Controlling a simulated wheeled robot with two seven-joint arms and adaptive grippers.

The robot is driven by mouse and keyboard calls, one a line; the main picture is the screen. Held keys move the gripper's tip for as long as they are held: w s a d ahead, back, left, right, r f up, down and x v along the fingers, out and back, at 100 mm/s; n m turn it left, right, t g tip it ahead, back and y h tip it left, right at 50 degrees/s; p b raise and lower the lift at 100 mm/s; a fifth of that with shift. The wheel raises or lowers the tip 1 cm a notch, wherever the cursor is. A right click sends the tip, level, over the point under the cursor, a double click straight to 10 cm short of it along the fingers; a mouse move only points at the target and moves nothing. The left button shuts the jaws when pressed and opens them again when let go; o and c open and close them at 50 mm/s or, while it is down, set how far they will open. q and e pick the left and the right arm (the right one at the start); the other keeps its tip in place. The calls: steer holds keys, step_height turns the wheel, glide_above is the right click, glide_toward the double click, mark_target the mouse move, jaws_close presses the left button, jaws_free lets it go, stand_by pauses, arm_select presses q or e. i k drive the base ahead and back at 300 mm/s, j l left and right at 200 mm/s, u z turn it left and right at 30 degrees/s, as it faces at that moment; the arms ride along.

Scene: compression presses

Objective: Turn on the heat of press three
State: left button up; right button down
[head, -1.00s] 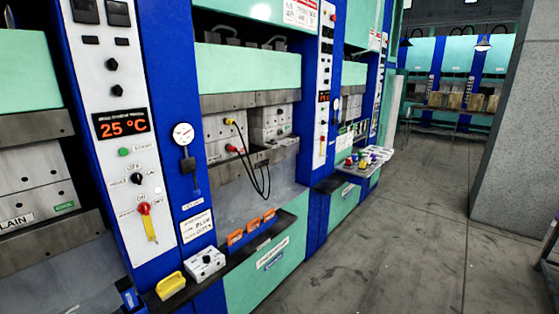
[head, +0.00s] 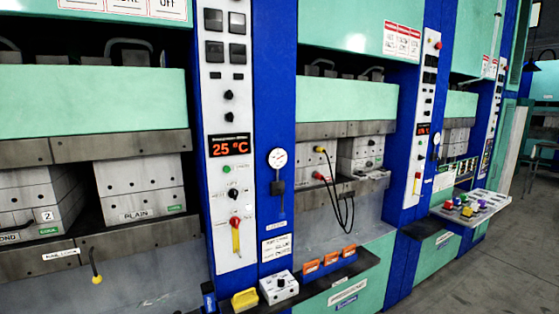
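A row of blue and mint-green presses fills the view; I cannot read which one is press three. The near white control panel (head: 215,125) has a lit display (head: 229,146) reading 25 °C. Below it are a green button (head: 227,170), a black selector knob (head: 233,194) and a red switch (head: 235,222) with a yellow tag or handle hanging under it. A second white panel (head: 421,108), further right, has a small lit red display (head: 423,130) and a red and yellow switch (head: 417,180). Neither of my grippers is in view.
A dark ledge holds a yellow object (head: 245,299), a white box with a knob (head: 279,287) and orange blocks (head: 330,258). Black cables (head: 340,208) hang in the middle press. A button console (head: 470,205) juts out at the right. Free floor (head: 500,270) lies at lower right.

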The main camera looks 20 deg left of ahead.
mark_target(233, 193)
steer(key=i+u, duration=0.1)
steer(key=u, duration=0.3)
steer(key=i+u, duration=0.15)
steer(key=u, duration=0.2)
steer(key=i+u, duration=0.1)
steer(key=u, duration=0.3)
